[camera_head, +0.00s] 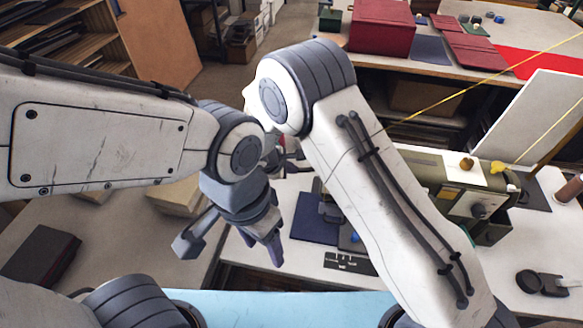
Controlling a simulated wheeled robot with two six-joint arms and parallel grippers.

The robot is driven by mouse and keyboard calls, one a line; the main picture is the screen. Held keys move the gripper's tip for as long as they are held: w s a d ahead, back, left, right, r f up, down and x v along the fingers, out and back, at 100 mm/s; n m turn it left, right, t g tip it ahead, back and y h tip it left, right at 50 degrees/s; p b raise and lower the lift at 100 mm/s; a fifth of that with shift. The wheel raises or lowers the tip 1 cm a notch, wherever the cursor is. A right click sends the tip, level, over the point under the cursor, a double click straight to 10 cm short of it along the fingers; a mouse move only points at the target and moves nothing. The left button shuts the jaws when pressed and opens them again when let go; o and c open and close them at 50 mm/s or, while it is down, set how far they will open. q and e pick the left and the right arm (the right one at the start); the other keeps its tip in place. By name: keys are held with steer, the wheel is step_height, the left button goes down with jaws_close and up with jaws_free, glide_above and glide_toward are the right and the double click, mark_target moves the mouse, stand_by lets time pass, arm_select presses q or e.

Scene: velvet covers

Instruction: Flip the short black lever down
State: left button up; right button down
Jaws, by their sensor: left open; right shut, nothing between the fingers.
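I cannot make out the short black lever for certain. A small dark fixture (330,211) stands on a navy pad (310,225) in the middle. My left gripper (231,250) is open and empty, left of the pad and pointing down. My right arm covers part of the table and machine.
A black plate with white marks (350,263) lies near the table's front edge. A black device (541,283) and a thread spool (569,190) are at the right. A dark book (40,256) lies at the left. A red box (381,28) sits on the back table.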

step_height(320, 180, down, 2)
steer(key=h+b, duration=0.1)
steer(key=b, duration=0.2)
steer(key=shift+d+f, duration=0.1)
stand_by(0.3)
steer(key=w+r+b+v, duration=0.1)
steer(key=b+v, duration=0.1)
steer(key=v, duration=1)
steer(key=s+d+r+m+g+y, duration=0.2)
steer(key=s+d+m, duration=0.1)
steer(key=s, duration=0.6)
steer(key=s+d+r+m+g+y, duration=0.2)
steer(key=s+d+m, duration=0.1)
steer(key=s, duration=0.6)
steer(key=s+d+r+m+g+y, duration=0.2)
steer(key=s+d+m, duration=0.1)
steer(key=s, duration=0.6)
steer(key=shift+s+d+m+y, duration=0.15)
steer(key=shift+d+m+y, duration=0.15)
steer(key=shift+d, duration=0.35)
